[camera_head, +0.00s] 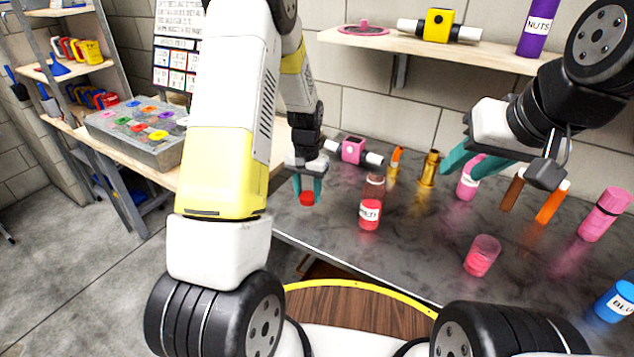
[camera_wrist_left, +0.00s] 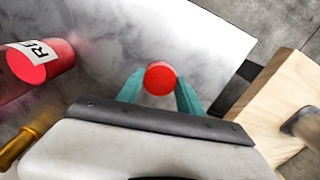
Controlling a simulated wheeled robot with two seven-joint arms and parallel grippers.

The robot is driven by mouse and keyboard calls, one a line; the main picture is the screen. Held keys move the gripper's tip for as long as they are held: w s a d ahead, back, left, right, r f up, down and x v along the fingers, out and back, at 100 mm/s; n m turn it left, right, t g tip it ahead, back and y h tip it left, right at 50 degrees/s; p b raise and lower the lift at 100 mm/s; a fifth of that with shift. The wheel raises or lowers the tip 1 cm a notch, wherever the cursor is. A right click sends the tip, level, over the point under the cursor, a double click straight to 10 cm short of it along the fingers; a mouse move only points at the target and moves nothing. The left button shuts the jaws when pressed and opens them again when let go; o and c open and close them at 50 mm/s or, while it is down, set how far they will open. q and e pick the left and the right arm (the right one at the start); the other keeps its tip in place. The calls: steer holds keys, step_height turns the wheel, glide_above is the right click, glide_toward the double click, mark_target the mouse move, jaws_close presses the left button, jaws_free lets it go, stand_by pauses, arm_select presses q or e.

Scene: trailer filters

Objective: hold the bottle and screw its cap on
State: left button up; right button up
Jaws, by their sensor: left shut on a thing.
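The red cap (camera_head: 307,198) is held between the teal fingertips of my left gripper (camera_head: 307,190), which is shut on it above the grey table. The left wrist view shows the cap (camera_wrist_left: 160,78) between both fingers. The bottle (camera_head: 370,203), clear with red contents and a white label, stands upright and uncapped to the right of my left gripper, apart from it. It also shows in the left wrist view (camera_wrist_left: 38,68). My right gripper (camera_head: 466,168) has its teal fingers apart, in front of a pink labelled bottle (camera_head: 467,186); it looks empty.
On the table (camera_head: 420,235) are a pink cup (camera_head: 482,256), a brass piece (camera_head: 429,168), a pink-and-black part (camera_head: 353,151), a pink bottle (camera_head: 604,214) and a blue can (camera_head: 615,301). A shelf (camera_head: 480,52) overhangs the back. Table between the bottle and pink cup is clear.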

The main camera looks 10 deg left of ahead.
arm_select(q)
steer(key=s+d, duration=0.2)
steer(key=s, duration=0.2)
steer(key=s+d, duration=0.3)
steer(key=s, duration=0.2)
steer(key=s+d+r, duration=0.1)
steer(key=s+d, duration=0.1)
steer(key=s, duration=0.3)
steer(key=shift+d+r, duration=0.1)
steer(key=shift+d, duration=0.05)
steer(key=w+a, duration=0.2)
steer(key=w, duration=0.1)
steer(key=w+a+n, duration=0.1)
steer(key=w+a, duration=0.1)
steer(key=w, duration=0.1)
steer(key=w+a+r+n, duration=0.1)
steer(key=w+a, duration=0.1)
steer(key=w, duration=0.1)
steer(key=shift+a+r, duration=0.1)
steer(key=shift+a, duration=0.2)
steer(key=shift+a, duration=0.15)
